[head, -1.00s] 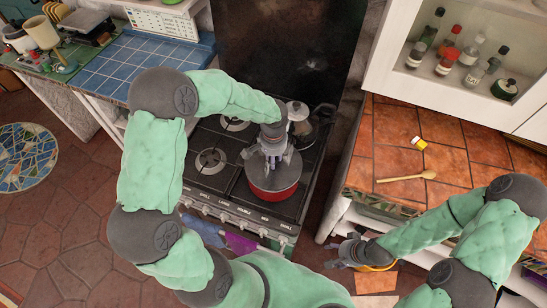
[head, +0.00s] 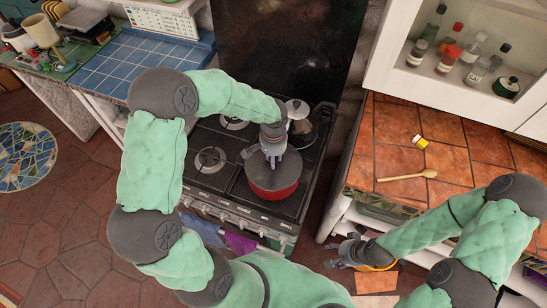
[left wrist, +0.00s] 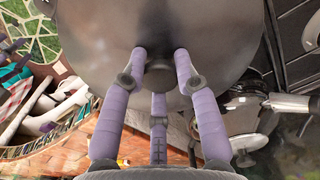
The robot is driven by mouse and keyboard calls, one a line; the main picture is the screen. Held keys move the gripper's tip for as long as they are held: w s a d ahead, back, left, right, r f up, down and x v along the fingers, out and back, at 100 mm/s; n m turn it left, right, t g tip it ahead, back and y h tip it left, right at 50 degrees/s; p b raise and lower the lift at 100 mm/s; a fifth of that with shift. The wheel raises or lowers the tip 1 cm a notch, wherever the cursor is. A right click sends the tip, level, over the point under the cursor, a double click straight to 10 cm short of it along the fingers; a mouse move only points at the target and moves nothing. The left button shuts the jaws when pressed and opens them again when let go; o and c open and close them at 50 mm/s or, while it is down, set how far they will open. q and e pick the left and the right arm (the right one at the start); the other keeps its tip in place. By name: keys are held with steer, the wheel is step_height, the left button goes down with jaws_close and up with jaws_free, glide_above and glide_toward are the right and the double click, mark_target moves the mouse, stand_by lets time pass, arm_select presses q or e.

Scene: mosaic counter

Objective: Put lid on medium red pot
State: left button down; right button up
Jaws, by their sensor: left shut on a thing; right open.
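The red pot (head: 279,194) stands on the front right of the stove. A grey round lid (head: 262,179) covers its top, with the red side showing below. I cannot tell whether the lid sits fully on the rim. My left gripper (head: 272,160) points down over the lid. In the left wrist view, its purple fingers (left wrist: 160,72) are shut around the lid's dark knob (left wrist: 160,79), and the grey lid (left wrist: 95,50) fills the upper middle. My right gripper (head: 343,254) is open and empty, low beside the right counter.
A silver pot (head: 297,109) stands on the back right of the stove (head: 228,180). The tiled counter (head: 385,150) at the right holds a wooden spoon (head: 408,177) and a small yellow item (head: 419,142). A white cabinet (head: 398,70) hangs above it.

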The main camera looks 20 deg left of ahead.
stand_by(0.3)
arm_select(q)
steer(key=shift+c, duration=1.8)
jaws_free()
steer(key=shift+r, duration=0.1)
steer(key=shift+r+p, duration=2.35)
steer(key=shift+r, duration=1.05)
